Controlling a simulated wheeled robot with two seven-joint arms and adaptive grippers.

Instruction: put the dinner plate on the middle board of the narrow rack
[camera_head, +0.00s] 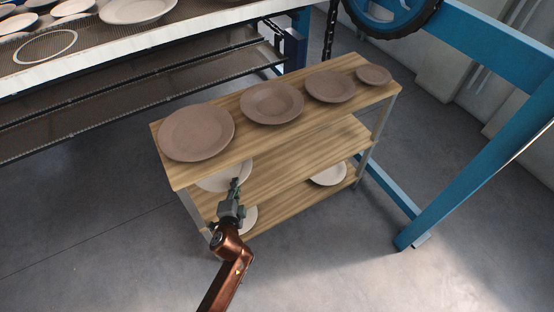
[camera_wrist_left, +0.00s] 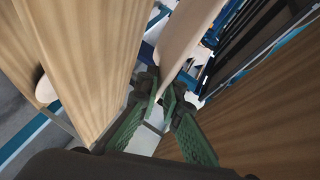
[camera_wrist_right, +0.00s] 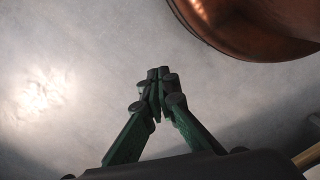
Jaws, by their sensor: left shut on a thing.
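The narrow rack (camera_head: 290,189) has three wooden boards. My left gripper (camera_head: 236,184) is at its front left, in the gap between the top board and the middle board (camera_head: 300,160). It is shut on the rim of a pale dinner plate (camera_head: 217,182), also seen in the left wrist view (camera_wrist_left: 188,38). The plate lies roughly parallel to the boards, its far part hidden by the top board. I cannot tell whether it touches the middle board. My right gripper (camera_wrist_right: 158,78) is shut and empty above the floor; it is outside the head view.
Several brown plates, the largest at the left (camera_head: 196,132), line the top board. White plates lie on the bottom board, one at the right (camera_head: 328,175) and one at the left (camera_head: 250,217). A mesh conveyor (camera_head: 150,40) and a blue frame (camera_head: 480,140) stand near the rack. Front floor is clear.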

